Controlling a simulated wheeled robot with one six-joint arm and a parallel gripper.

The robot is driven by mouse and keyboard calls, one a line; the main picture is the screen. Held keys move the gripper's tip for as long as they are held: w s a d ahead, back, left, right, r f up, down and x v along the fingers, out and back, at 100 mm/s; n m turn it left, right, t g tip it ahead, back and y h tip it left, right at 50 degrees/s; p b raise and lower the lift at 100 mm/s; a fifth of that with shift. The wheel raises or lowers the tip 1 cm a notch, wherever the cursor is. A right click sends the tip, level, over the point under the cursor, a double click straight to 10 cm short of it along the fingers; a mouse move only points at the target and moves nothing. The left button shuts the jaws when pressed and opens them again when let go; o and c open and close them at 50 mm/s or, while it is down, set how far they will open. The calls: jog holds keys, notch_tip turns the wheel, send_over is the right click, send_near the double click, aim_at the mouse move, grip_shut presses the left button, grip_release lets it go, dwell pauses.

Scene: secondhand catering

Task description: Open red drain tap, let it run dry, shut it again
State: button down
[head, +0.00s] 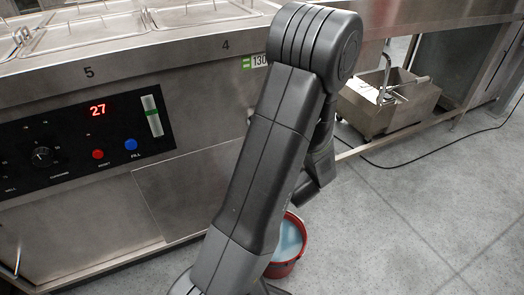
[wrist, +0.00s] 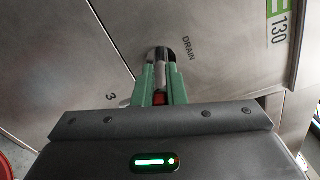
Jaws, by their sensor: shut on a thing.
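In the wrist view, my gripper (wrist: 160,78) has its two green fingers closed around the red drain tap (wrist: 160,98), of which only a small red patch shows between them. A shiny metal fitting (wrist: 160,52) sticks out of the steel panel just beyond the fingertips, beside the word DRAIN. The lever's angle is mostly hidden. In the head view my arm covers the tap and gripper. A red bucket (head: 299,263) stands on the floor partly behind my arm, with pale bluish liquid in it. No falling stream is visible.
The steel counter's control panel (head: 82,140) shows 27, a red and a blue button, and an upright sight gauge (head: 152,115) with a green band. A black cable (head: 430,155) crosses the otherwise open floor.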

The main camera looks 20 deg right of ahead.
jog(key=shift+d+f+n+b, duration=0.1)
jog(key=shift+f+n+b, duration=0.55)
jog(key=shift+b, duration=0.8)
jog(key=shift+r+n+b, duration=0.3)
jog(key=shift+r+n, duration=0.05)
jog(key=shift+r, duration=0.05)
jog(key=c, duration=1.4)
grip_release()
jog(key=shift+d, duration=0.2)
jog(key=shift+a, duration=0.1)
jog(key=s+d+p, duration=0.1)
jog(key=s+p, duration=0.1)
jog(key=s, duration=1.1)
jog(key=shift+s, duration=0.35)
